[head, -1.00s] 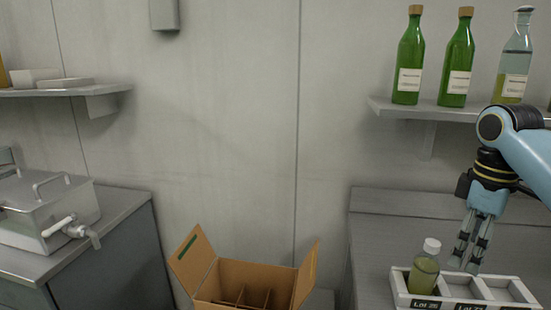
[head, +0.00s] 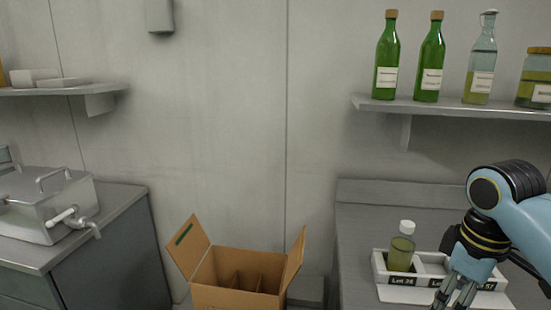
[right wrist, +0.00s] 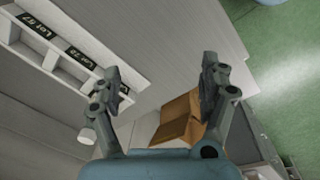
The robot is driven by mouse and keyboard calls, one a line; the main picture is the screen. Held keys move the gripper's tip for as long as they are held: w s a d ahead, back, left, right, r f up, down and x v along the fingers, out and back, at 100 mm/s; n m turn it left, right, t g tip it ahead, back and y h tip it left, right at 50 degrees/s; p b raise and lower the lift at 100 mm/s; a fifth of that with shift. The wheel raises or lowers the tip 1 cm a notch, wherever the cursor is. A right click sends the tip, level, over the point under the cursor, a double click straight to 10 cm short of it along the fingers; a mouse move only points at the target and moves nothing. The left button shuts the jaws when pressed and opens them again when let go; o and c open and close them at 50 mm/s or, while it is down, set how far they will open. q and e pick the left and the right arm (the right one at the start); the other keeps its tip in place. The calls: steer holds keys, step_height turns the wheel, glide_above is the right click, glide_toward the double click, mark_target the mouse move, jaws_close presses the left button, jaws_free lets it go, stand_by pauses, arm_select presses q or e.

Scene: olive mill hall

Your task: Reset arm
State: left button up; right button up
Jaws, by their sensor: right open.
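My right gripper (head: 454,294) is in the lower right of the head view, at the front of a white sample rack. In the right wrist view my right gripper (right wrist: 160,70) has its fingers wide apart with nothing between them. The white rack (head: 430,293) has compartments with lot labels and also shows at the upper left of the right wrist view (right wrist: 20,35). A small bottle (head: 401,250) with a white cap and yellow-green liquid stands in its left compartment. My gripper hides part of the rack. My left gripper is not in view.
An open cardboard box (head: 238,298) with dividers stands left of the grey counter (head: 350,215). A shelf (head: 440,109) with green bottles (head: 386,60) hangs above the counter. A metal tank (head: 40,205) with a tap sits on the left cabinet.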

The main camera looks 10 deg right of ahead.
steer(key=s+a+m+t, duration=0.1)
steer(key=s+a+m, duration=0.25)
steer(key=s, duration=0.55)
steer(key=s+a+m+t, duration=0.2)
steer(key=s+a, duration=0.2)
steer(key=s, duration=0.4)
step_height(320, 180, down, 35)
steer(key=s+d+g+b, duration=0.2)
steer(key=d+b, duration=0.1)
steer(key=b, duration=0.6)
arm_select(q)
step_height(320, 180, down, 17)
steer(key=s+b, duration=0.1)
steer(key=b, duration=0.6)
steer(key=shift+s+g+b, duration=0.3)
steer(key=shift+b, duration=0.05)
arm_select(e)
steer(key=s+f, duration=0.9)
steer(key=f, duration=0.3)
steer(key=s+f+g, duration=0.1)
steer(key=s+f, duration=0.8)
steer(key=f, duration=0.3)
steer(key=shift+s+d, duration=0.25)
steer(key=shift+d, duration=0.15)
